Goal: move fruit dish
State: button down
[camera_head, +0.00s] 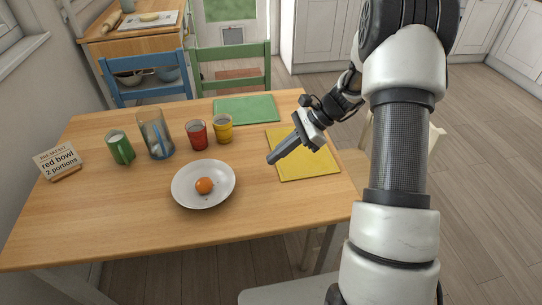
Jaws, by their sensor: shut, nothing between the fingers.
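A white round dish (184,192) sits on the wooden table, left of the picture's middle. A small orange fruit (204,186) lies near the dish's centre, with a few dark specks beside it. My gripper (270,160) is to the right of the dish and apart from it, over the left edge of the yellow mat. Its fingers are together, with nothing seen between them. How high the fingertips are above the table is hard to tell.
Behind the dish stand a green cup (120,148), a tall blue glass (155,133), a red cup (196,135) and a yellow cup (223,129). A sign (58,162) stands at left. A yellow mat (308,165) and green mat (245,109) lie flat. The table's front is clear.

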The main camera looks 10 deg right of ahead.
aim_at(230, 182)
jog(key=b+x, duration=0.1)
jog(key=x, duration=0.6)
jog(key=shift+a+f, duration=0.25)
jog(key=shift+f, duration=0.05)
jog(key=shift+a, duration=1.25)
jog(key=shift+a+b, duration=0.3)
jog(key=shift+a, duration=0.5)
jog(key=shift+a+r, duration=0.1)
jog(key=shift+a, duration=0.3)
jog(key=a+p, duration=0.2)
jog(key=a, duration=2.1)
jog(key=shift+s, duration=0.1)
